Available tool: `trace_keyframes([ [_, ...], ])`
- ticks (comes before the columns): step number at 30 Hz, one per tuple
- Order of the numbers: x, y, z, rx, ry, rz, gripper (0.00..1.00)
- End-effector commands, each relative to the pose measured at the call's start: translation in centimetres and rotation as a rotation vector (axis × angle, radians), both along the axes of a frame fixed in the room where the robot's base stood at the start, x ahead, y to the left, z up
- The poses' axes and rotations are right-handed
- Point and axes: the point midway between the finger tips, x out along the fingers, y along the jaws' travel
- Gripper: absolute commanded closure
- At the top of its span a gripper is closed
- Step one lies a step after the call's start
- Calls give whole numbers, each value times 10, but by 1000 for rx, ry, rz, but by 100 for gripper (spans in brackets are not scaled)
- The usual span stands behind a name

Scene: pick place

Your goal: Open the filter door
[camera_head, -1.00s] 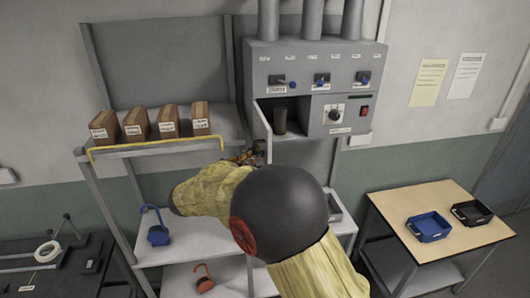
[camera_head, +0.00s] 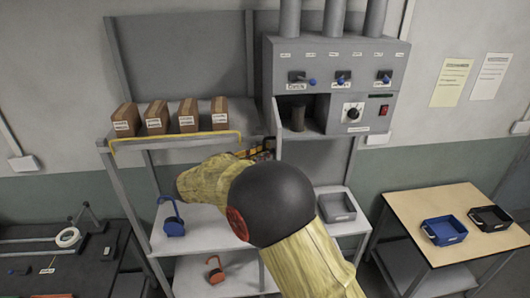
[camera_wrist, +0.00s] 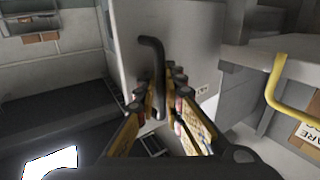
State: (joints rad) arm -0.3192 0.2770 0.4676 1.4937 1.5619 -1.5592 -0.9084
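The filter door (camera_head: 276,128) is a light grey panel at the left of the machine's compartment. It stands open, seen nearly edge-on in the head view. A dark cylinder (camera_head: 298,118) stands inside the compartment. In the wrist view the door (camera_wrist: 190,35) faces me, with a bent black handle (camera_wrist: 151,48). My gripper (camera_wrist: 162,85) has its yellow fingers on either side of the handle's lower part. The fingers look apart, with a gap beside the handle; firm contact is not visible. In the head view my gripper (camera_head: 262,150) is partly hidden by my arm.
The grey machine (camera_head: 335,60) has switches and a dial. A shelf (camera_head: 185,137) with several brown boxes and a yellow rail lies left of the door. Below are a blue item (camera_head: 173,226) and grey tray (camera_head: 336,208). A side table (camera_head: 415,205) holds blue and black bins.

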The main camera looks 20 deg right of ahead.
Motion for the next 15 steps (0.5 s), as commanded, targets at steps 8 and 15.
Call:
trace_keyframes([
  [8, 0, 0, 1, 1, -2, 0, 85],
  [15, -3, 13, 1, 0, -2, 3, 85],
])
